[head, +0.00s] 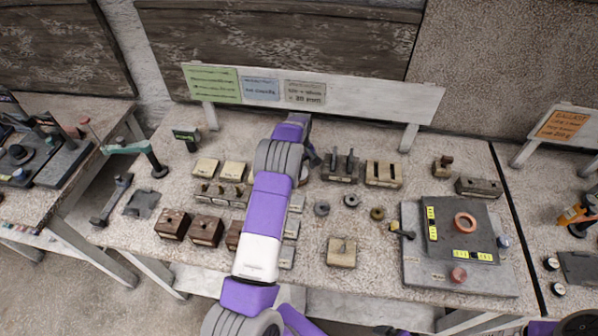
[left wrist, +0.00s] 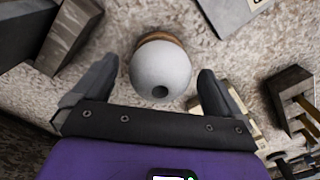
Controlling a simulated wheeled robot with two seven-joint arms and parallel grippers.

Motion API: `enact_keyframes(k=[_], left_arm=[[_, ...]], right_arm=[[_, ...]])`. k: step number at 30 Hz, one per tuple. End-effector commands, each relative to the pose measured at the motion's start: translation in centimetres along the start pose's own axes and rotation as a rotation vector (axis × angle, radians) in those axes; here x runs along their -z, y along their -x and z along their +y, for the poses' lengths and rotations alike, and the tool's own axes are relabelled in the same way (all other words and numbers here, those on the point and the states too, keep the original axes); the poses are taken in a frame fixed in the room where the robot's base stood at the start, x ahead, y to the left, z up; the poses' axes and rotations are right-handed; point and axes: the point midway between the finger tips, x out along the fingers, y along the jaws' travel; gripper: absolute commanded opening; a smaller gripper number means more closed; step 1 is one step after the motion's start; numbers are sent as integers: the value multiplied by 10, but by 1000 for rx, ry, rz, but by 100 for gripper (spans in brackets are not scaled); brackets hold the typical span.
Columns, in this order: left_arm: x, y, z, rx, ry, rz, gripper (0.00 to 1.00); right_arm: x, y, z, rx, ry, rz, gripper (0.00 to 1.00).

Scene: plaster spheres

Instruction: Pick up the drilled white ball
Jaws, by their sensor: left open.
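The drilled white ball (left wrist: 160,68) shows in the left wrist view as a smooth pale sphere with one dark round hole on its lower side. A brownish rim, perhaps a ring or stand, shows at its upper edge. My left gripper (left wrist: 157,72) is open, with one finger on each side of the ball and a visible gap to each. In the head view my left arm reaches over the middle of the bench, and its gripper (head: 310,157) is small and partly hidden by the wrist. The ball is mostly or wholly hidden there. My right gripper is not in view.
Wooden blocks (head: 172,224) stand left of my arm, and slotted blocks (head: 383,174) stand to its right. Small rings (head: 352,200) lie nearby. A grey plate with a dark panel (head: 458,280) fills the right side. A long white sign board (head: 375,98) stands behind.

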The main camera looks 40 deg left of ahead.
Motion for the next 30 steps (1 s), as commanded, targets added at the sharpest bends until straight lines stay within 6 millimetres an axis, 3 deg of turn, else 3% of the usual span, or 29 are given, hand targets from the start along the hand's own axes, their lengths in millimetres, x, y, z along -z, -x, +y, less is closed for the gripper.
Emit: enact_keyframes(k=[8,21,30], left_arm=[[0,-7,0,-1,0,1,100],[1,-7,0,-2,0,2,36],[1,2,1,-4,0,4,36]], right_arm=[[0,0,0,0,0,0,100],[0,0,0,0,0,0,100],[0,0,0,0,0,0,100]])
